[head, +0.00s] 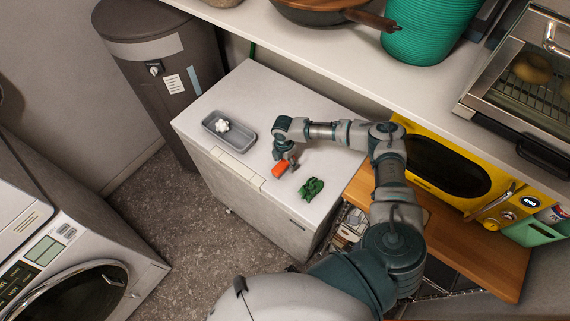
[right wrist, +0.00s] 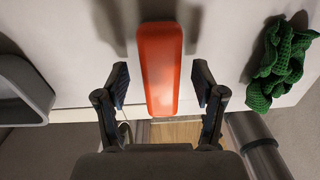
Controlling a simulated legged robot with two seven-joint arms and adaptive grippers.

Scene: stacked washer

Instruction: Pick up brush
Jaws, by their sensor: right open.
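An orange-red block-like object (head: 280,168), likely the brush, lies on the white top of a chest-like appliance (head: 245,172). My right gripper (head: 288,158) is just above it in the head view. In the right wrist view the orange object (right wrist: 160,70) lies between the two open fingers of my right gripper (right wrist: 160,86), with a gap on each side. Its bristles are not visible. My left gripper is not in view.
A green knitted cloth (head: 312,189) lies to the right of the orange object. A shelf (head: 300,45) with a pan and green basket overhangs behind. A yellow microwave (head: 445,165) stands at right.

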